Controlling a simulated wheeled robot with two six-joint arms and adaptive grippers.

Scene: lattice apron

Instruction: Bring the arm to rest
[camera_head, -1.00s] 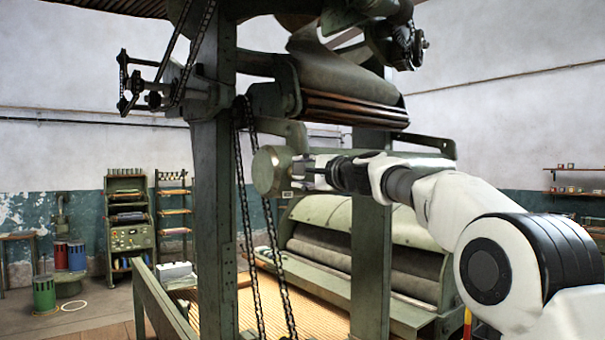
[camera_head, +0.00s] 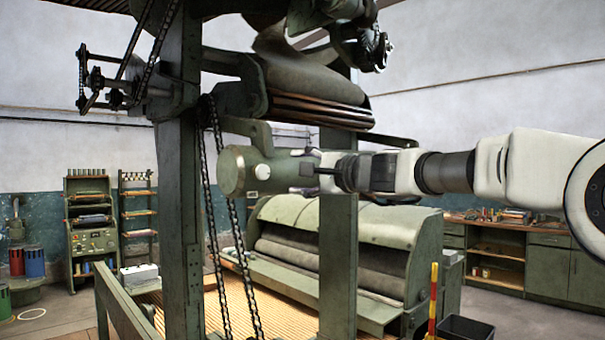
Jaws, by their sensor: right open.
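My right arm comes in from the right edge and reaches level across the picture. Its gripper (camera_head: 308,170) is open, beside the green cylindrical housing (camera_head: 242,171) on the machine. My left gripper is not in view.
The green machine frame has a near post (camera_head: 180,225), a second post (camera_head: 338,265) behind my gripper, and hanging chains (camera_head: 228,240). A lower roller unit (camera_head: 330,245) stands behind. A cabinet (camera_head: 560,258), a black bin (camera_head: 466,328) and a red-yellow pole (camera_head: 433,300) are at right.

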